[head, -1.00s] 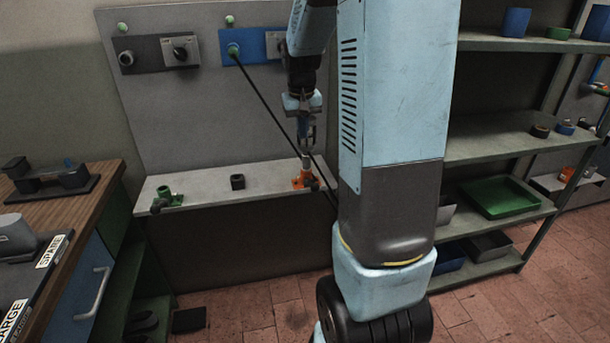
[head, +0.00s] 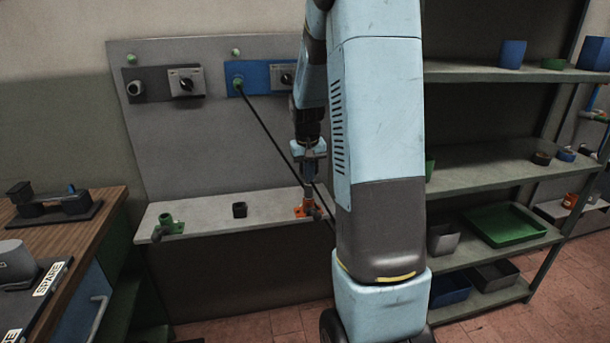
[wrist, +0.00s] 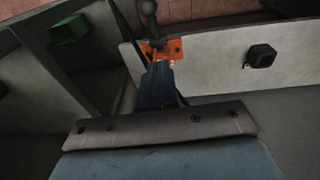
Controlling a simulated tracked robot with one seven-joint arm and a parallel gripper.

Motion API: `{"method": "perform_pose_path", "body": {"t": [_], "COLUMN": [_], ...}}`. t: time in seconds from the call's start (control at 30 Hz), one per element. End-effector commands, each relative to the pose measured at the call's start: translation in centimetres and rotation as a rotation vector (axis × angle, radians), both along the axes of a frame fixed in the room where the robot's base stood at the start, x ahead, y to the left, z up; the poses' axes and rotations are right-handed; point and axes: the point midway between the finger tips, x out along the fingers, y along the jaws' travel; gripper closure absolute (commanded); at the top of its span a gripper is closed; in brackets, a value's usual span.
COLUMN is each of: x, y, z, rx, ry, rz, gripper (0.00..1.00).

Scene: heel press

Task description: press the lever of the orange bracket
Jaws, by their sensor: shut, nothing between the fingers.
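The orange bracket (head: 308,208) sits on the right part of the pale ledge, half hidden by my gripper and partly by my arm. In the wrist view the orange bracket (wrist: 172,48) shows just beyond my fingertips, with its dark lever (wrist: 150,20) reaching past the ledge's front edge. My gripper (head: 307,186) points down just above the bracket. It also shows in the wrist view (wrist: 160,70), its blue fingers closed together and empty, over the bracket's near side. I cannot tell whether the fingertips touch the bracket.
A green bracket (head: 166,226) and a small black block (head: 239,210) stand on the ledge (head: 205,218) to the left. A black cable (head: 265,125) runs from the blue panel (head: 256,76) down behind my gripper. A shelf rack (head: 490,160) stands on the right.

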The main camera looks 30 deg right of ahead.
Motion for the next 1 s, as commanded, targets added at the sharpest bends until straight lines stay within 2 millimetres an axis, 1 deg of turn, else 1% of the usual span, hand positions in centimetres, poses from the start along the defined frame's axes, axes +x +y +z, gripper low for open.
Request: {"method": "perform_pose_path", "body": {"t": [0.03,0.1,0.37,0.5,0.7,1.0], "x": [0.0,0.1,0.4,-0.4,-1.1,-1.3], "y": [-0.1,-0.2,-0.6,-0.8,-0.8,-0.8], "z": [-1.0,-2.3,-6.8,-8.6,-10.0,-10.4], "rx": [0.001,0.001,0.001,0.001,0.0,0.0], "ry": [0.003,0.004,0.003,0.003,0.0,0.0], "rz": [0.0,0.001,0.0,-0.001,0.0,0.001], "gripper": [1.0,1.0,1.0,1.0,1.0,1.0]}}
